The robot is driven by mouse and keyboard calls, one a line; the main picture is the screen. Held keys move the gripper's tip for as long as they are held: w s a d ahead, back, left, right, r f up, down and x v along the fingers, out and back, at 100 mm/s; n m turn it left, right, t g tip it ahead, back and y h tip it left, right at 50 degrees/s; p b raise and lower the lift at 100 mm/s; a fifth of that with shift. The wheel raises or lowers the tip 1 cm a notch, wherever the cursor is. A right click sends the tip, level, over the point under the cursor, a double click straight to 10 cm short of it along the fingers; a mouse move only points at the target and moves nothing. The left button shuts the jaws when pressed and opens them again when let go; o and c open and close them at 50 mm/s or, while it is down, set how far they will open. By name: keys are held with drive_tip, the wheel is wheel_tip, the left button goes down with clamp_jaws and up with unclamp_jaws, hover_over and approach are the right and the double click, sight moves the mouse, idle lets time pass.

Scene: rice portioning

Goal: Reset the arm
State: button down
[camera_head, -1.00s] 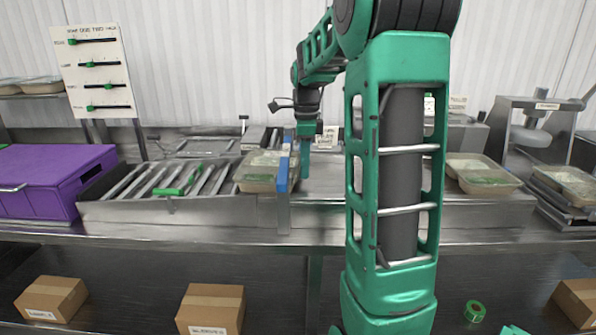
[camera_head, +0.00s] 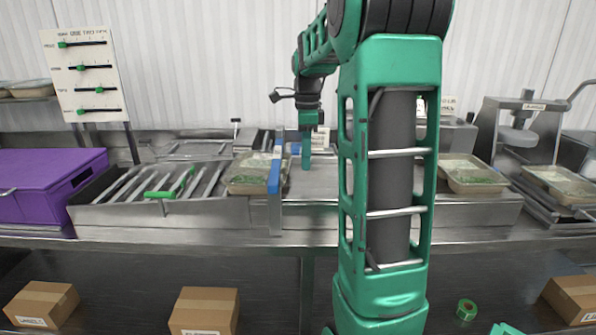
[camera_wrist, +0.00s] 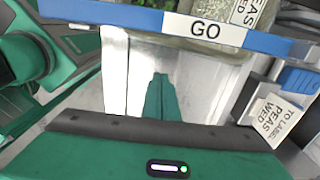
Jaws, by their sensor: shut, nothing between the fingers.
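My gripper (camera_head: 306,150) hangs from the green arm over the steel counter, just right of the blue-edged gate (camera_head: 275,180). In the wrist view my gripper (camera_wrist: 160,85) has its green fingers together with nothing between them. Below them is bare steel counter (camera_wrist: 195,75). The blue bar of the gate with a GO label (camera_wrist: 205,28) crosses the top of the wrist view. A covered food tray (camera_head: 245,183) sits left of the gate. My upper arm blocks part of the counter from the head camera.
A purple crate (camera_head: 40,183) stands at the left, beside the roller rack (camera_head: 150,205). More trays (camera_head: 470,178) and a press (camera_head: 520,135) are at the right. A slider board (camera_head: 85,78) stands at the back left. Cardboard boxes (camera_head: 205,310) are on the lower shelf.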

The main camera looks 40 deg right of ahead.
wheel_tip(320, 180, up, 7)
drive_tip(key=shift+s+d+f, duration=0.15)
drive_tip(key=shift+d, duration=0.05)
drive_tip(key=s+a+f+n, duration=0.8)
drive_tip(key=s+n, duration=0.2)
drive_tip(key=s, duration=0.2)
drive_tip(key=s+a+f+n, duration=0.8)
drive_tip(key=s+n, duration=0.2)
drive_tip(key=s, duration=0.2)
drive_tip(key=shift+f, duration=0.4)
